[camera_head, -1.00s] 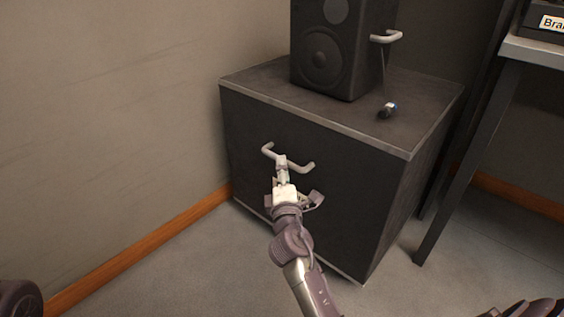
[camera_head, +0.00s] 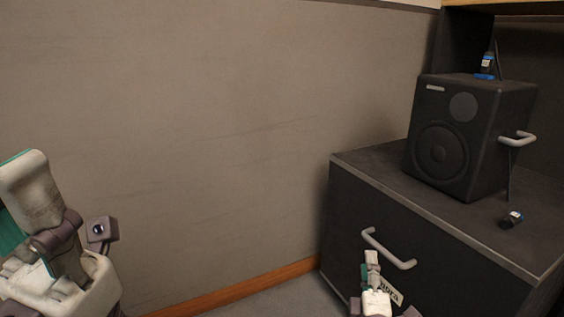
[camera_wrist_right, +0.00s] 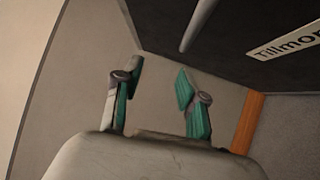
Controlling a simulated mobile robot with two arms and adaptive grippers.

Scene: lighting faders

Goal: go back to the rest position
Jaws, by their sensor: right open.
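My right gripper (camera_head: 372,262) shows at the bottom of the head view, in front of the dark cabinet and just below its pale bar handle (camera_head: 388,252) in the picture. In the right wrist view its two green-padded fingers (camera_wrist_right: 157,88) stand apart with nothing between them. The handle (camera_wrist_right: 198,24) shows beyond them, apart from the fingers. My left gripper (camera_head: 45,235) is large at the left edge of the head view, partly cut off; its finger gap is not clear.
The dark cabinet (camera_head: 350,205) stands against the wall. On it are a black speaker (camera_head: 440,150) and a small dark object (camera_head: 512,219). A bottle-like item with blue (camera_head: 486,66) is on the speaker. A label (camera_wrist_right: 285,38) is on the cabinet front. The wall side at left is clear.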

